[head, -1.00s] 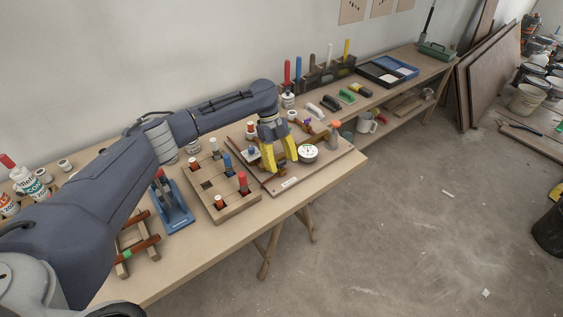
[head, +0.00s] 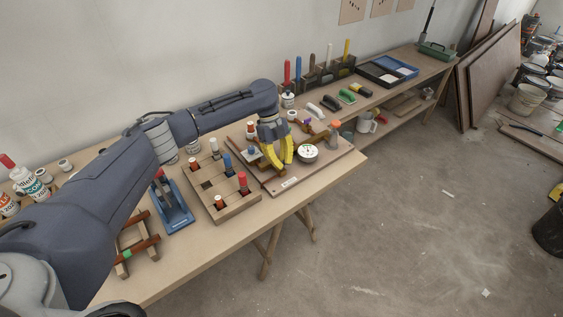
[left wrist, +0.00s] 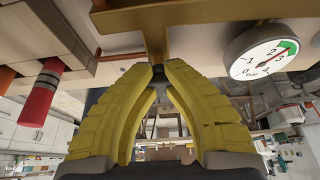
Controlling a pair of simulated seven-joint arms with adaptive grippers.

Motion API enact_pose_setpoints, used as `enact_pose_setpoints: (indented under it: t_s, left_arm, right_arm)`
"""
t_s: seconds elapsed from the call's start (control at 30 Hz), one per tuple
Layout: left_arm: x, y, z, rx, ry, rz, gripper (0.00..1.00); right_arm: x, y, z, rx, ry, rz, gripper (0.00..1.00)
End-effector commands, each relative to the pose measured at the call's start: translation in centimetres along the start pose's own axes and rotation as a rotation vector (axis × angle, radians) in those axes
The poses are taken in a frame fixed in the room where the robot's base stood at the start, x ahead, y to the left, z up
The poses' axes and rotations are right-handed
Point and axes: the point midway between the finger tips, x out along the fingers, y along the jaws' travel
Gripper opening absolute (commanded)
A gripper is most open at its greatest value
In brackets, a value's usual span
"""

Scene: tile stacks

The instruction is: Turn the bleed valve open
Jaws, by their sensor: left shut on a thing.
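My left gripper (head: 281,166) has yellow fingers and reaches down over a brown board (head: 328,169) with pipework. In the left wrist view its fingertips (left wrist: 159,72) are closed together on a small dark part at the end of a brass-coloured pipe stem (left wrist: 154,38), which I take to be the bleed valve. The fingers hide most of this part, so its turn position cannot be told. A round white gauge (head: 308,152) stands just right of the gripper; its dial (left wrist: 264,59) shows in the left wrist view with a green band. My right gripper is out of view.
A wooden block with red and blue handled pegs (head: 233,207) stands close left of the board. A blue stand (head: 178,217) and a wooden rack (head: 121,262) are further left. An orange-topped part (head: 335,128) is on the board's right. The bench front edge is clear.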

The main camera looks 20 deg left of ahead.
Motion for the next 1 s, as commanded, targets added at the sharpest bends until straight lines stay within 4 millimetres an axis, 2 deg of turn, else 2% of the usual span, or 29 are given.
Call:
enact_pose_setpoints:
  t_s: [0.37, 1.0]
  left_arm:
    - [0.03, 0.05, -0.07, -0.066, 0.002, -0.028, 0.00]
    - [0.05, 0.04, -0.16, -0.587, 0.003, -0.244, 0.00]
  right_arm:
    - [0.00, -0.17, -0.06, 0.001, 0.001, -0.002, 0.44]
    - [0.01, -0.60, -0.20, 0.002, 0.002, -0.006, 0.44]
